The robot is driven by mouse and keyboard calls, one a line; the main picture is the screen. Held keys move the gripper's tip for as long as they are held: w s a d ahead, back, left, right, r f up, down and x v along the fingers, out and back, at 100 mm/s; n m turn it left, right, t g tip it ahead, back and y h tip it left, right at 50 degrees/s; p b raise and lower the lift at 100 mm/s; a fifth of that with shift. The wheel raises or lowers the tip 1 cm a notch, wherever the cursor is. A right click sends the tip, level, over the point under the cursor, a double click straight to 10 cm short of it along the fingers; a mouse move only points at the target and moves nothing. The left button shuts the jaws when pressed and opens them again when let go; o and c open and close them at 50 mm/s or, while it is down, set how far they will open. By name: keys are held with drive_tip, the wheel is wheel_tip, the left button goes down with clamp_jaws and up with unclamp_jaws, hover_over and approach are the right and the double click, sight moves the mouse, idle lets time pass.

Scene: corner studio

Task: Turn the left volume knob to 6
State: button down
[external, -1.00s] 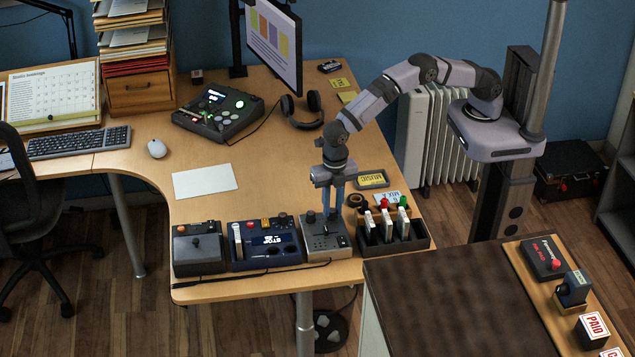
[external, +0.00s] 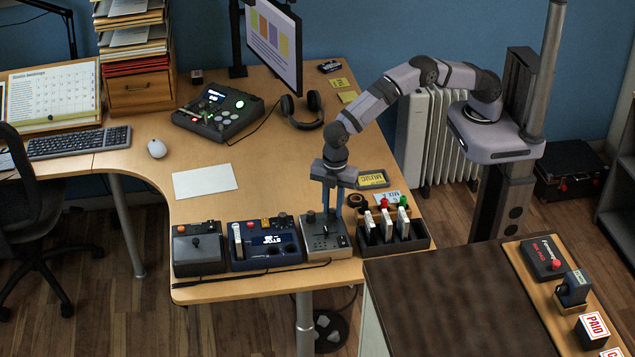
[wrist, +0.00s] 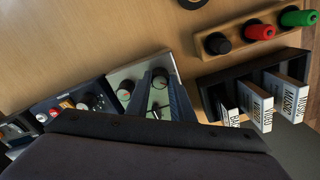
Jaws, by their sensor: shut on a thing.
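A small control box with a pale top panel (external: 319,246) stands at the desk's front edge. Its left knob (external: 310,217), dark and round, is clear of my gripper; it shows in the wrist view (wrist: 125,91) with a reddish mark. My gripper (external: 331,214) points straight down over the box. Its two blue-grey fingers are shut on the box's right knob (wrist: 160,79), which shows between them in the wrist view. A dark lever or smaller control (wrist: 155,112) sits in front of it. The dial numbers are too small to read.
A black rack (external: 412,241) with white cards is close at the right. A wooden stand (wrist: 235,42) holds coloured pegs behind the rack.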

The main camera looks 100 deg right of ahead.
sight(332, 211)
drive_tip(key=m, duration=1.3)
drive_tip(key=shift+w, duration=0.1)
idle(0.5)
drive_tip(key=c, duration=1.5)
unclamp_jaws()
drive_tip(key=shift+c, duration=0.2)
drive_tip(key=shift+r, duration=0.1)
wheel_tip(332, 211, up, 7)
drive_tip(key=shift+a+b, duration=0.15)
drive_tip(key=shift+b, duration=0.85)
drive_tip(key=shift+r, duration=0.15)
